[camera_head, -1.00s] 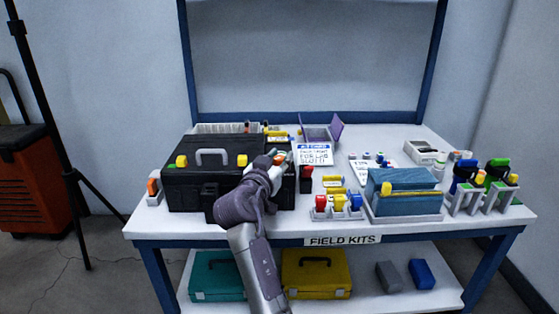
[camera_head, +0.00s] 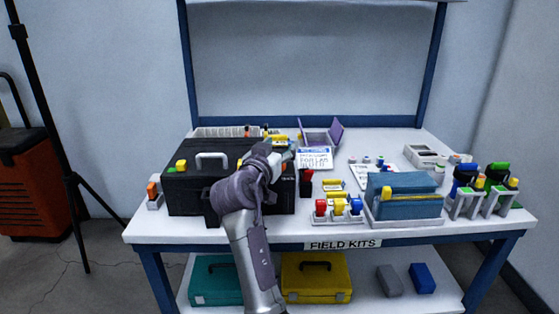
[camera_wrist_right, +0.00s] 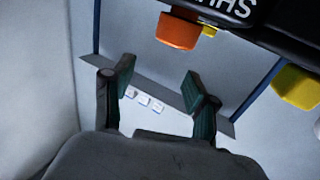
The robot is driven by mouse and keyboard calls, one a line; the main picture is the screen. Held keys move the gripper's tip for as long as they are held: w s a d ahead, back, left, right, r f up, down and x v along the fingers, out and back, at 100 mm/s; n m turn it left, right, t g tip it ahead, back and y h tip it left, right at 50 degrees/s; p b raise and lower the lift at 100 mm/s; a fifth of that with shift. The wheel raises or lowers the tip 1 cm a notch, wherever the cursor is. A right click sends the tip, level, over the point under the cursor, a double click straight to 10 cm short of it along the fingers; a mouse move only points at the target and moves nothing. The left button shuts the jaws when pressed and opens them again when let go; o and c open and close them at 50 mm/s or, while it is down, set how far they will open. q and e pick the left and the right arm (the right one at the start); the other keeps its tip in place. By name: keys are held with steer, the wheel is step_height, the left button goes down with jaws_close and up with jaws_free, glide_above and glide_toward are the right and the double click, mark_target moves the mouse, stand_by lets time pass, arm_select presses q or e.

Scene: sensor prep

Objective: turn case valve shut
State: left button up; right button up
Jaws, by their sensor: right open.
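The black case (camera_head: 190,190) stands closed on the left of the table, with a grey handle and yellow latches (camera_head: 181,165). In the right wrist view, an orange knob (camera_wrist_right: 179,31), which looks like the valve, sticks out from the black case at the top. Upside-down white lettering is beside it, partly cut off. A yellow latch (camera_wrist_right: 298,86) is at the right edge. My right gripper (camera_head: 285,158) is over the case's right part; the arm hides some of the case. In the wrist view its fingers (camera_wrist_right: 157,72) are apart and empty, clear of the knob. My left gripper is out of view.
Right of the case are a sign (camera_head: 314,158), a rack of red, yellow and blue knobs (camera_head: 339,215), a blue box (camera_head: 405,208) in a tray and a stand with green and blue tools (camera_head: 482,200). Teal and yellow cases lie on the lower shelf.

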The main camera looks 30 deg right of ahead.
step_height(320, 180, up, 6)
steer(key=shift+f, duration=0.1)
stand_by(0.5)
